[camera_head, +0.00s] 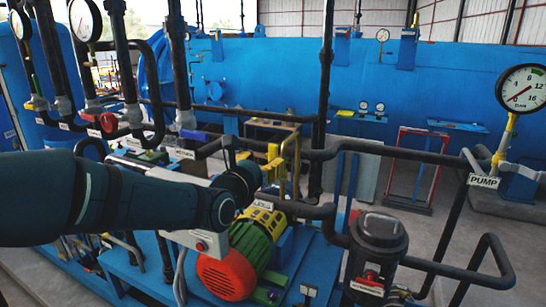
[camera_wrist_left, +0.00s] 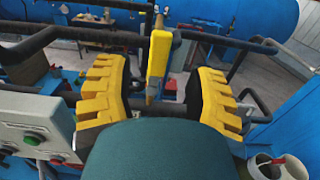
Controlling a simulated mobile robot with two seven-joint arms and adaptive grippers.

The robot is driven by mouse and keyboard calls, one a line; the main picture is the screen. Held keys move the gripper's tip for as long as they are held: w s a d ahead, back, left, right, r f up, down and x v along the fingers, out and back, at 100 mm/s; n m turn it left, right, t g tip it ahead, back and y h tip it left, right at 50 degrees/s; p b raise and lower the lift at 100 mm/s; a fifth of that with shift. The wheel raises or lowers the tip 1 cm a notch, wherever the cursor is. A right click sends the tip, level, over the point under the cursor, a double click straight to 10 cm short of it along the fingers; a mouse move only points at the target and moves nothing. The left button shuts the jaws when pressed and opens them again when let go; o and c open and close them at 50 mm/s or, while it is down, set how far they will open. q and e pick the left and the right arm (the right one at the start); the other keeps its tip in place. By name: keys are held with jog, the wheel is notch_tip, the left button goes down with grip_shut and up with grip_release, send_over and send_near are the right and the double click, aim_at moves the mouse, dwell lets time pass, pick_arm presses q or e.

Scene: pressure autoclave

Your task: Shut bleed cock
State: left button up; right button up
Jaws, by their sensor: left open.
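A yellow lever (camera_wrist_left: 160,52) on a thin brass-coloured stem stands upright in the left wrist view; I take it for the bleed cock, but no label on it can be read. My left gripper (camera_wrist_left: 158,76) is open, with one yellow finger on either side of the lever and a visible gap to each. In the head view my left arm reaches in from the left, and the left gripper (camera_head: 262,165) is at the pipework above the pump motor, partly hidden by its own wrist. Whether it touches the lever there cannot be told. My right gripper is not in view.
Black pipes (camera_head: 390,152) run across just beyond the gripper. Below are the green and red motor (camera_head: 238,257) and a dark pump canister (camera_head: 378,250). A grey control box (camera_wrist_left: 35,125) stands left of the gripper. A pressure gauge (camera_head: 522,90) is at the right.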

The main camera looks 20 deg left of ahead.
aim_at(272, 154)
pick_arm(q)
jog(key=shift+w+p, duration=0.4)
jog(key=shift+w, duration=2.55)
jog(key=shift+o, duration=0.2)
grip_shut()
